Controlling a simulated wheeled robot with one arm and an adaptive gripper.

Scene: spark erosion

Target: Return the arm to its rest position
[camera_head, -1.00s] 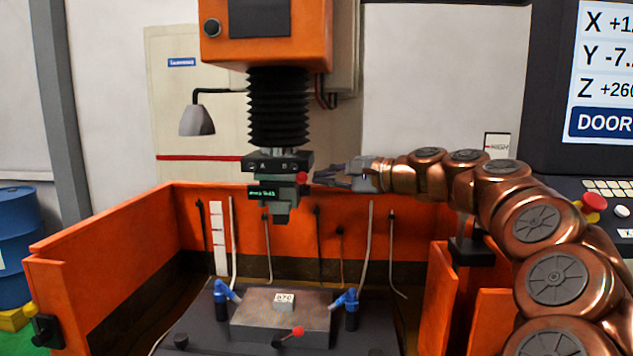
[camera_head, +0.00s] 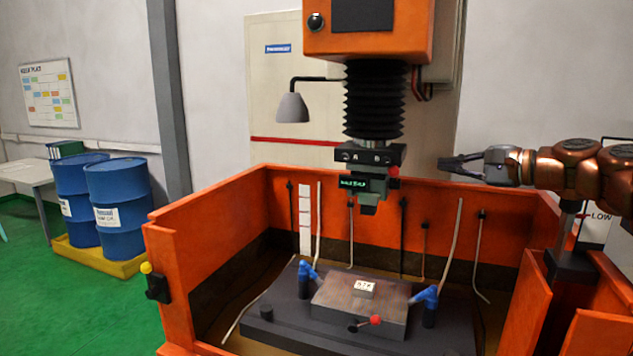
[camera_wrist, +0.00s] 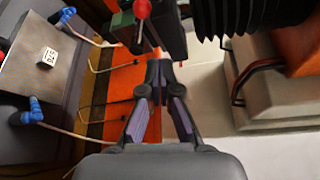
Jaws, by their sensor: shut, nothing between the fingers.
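My gripper (camera_head: 449,167) is shut and empty, at the end of my copper-coloured arm coming in from the right edge of the head view. It hangs in the air above the orange tank, to the right of the machine's tool head (camera_head: 367,182), with a gap between them. In the wrist view the fingers (camera_wrist: 157,72) come together near the green-grey tool head with its red knob (camera_wrist: 143,8). Most of my arm is outside the head view.
The orange tank (camera_head: 205,238) holds a dark work table with a grey metal block (camera_head: 345,305) and blue nozzles (camera_head: 425,297). Black bellows (camera_head: 373,98) hang above.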

